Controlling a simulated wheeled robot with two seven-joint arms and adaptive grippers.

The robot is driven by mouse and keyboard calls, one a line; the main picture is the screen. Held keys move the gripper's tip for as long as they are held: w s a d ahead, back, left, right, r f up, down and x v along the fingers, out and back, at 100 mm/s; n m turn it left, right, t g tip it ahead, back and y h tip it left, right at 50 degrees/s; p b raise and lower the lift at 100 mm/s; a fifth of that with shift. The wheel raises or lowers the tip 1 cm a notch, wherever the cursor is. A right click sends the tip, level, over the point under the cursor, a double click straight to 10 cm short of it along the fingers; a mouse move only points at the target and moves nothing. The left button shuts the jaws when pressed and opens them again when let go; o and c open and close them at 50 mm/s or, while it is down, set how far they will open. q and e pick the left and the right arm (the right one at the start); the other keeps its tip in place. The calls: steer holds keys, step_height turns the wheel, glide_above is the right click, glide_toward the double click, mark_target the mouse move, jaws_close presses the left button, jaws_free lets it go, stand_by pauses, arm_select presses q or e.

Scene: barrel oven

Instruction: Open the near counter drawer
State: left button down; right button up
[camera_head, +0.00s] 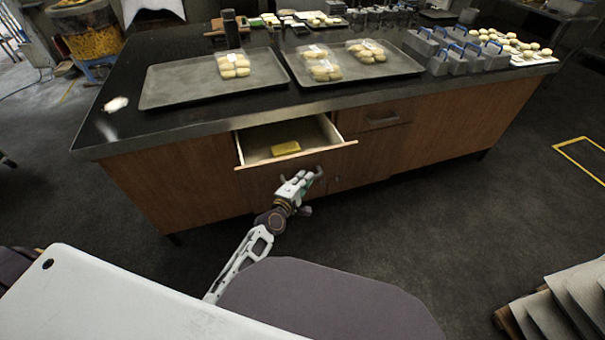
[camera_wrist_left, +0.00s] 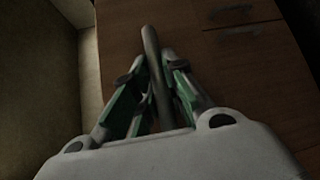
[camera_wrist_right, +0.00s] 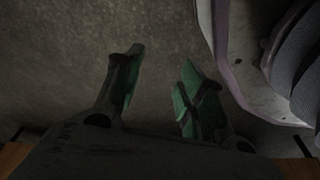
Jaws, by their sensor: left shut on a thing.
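The near counter drawer (camera_head: 250,157) is pulled out of the wooden counter (camera_head: 170,180), and its pale interior shows from above. A yellow block-shaped item (camera_head: 285,148) lies inside it. My left gripper (camera_head: 311,177) is at the drawer's front. In the left wrist view, my left gripper (camera_wrist_left: 154,85) is shut around a dark bar handle (camera_wrist_left: 151,50), with a finger on each side. The drawer's wooden front (camera_wrist_left: 122,35) fills the middle there. My right gripper (camera_wrist_right: 158,75) is open and empty above the grey floor; it is not visible in the head view.
Another shut drawer (camera_head: 380,116) sits to the right in the counter. Metal trays (camera_head: 180,88) with packed buns (camera_head: 233,64) and grey-blue containers (camera_head: 455,55) stand on the dark countertop. Stacked pale sheets (camera_head: 570,295) are at lower right. The floor before the counter's right part is clear.

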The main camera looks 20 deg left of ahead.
arm_select(q)
steer(key=shift+s+d+p, duration=0.15)
steer(key=shift+s+d, duration=0.25)
steer(key=shift+s, duration=0.2)
steer(key=shift+s+d+p, duration=0.15)
steer(key=shift+s+d, duration=0.25)
steer(key=shift+s, duration=0.2)
arm_select(e)
steer(key=shift+s+d+f, duration=0.65)
steer(key=shift+s+f, duration=0.15)
steer(key=shift+s, duration=0.05)
arm_select(q)
steer(key=c, duration=1.7)
jaws_free()
arm_select(e)
steer(key=shift+w, duration=0.1)
arm_select(q)
steer(key=shift+s, duration=0.1)
steer(key=shift+v, duration=5.9)
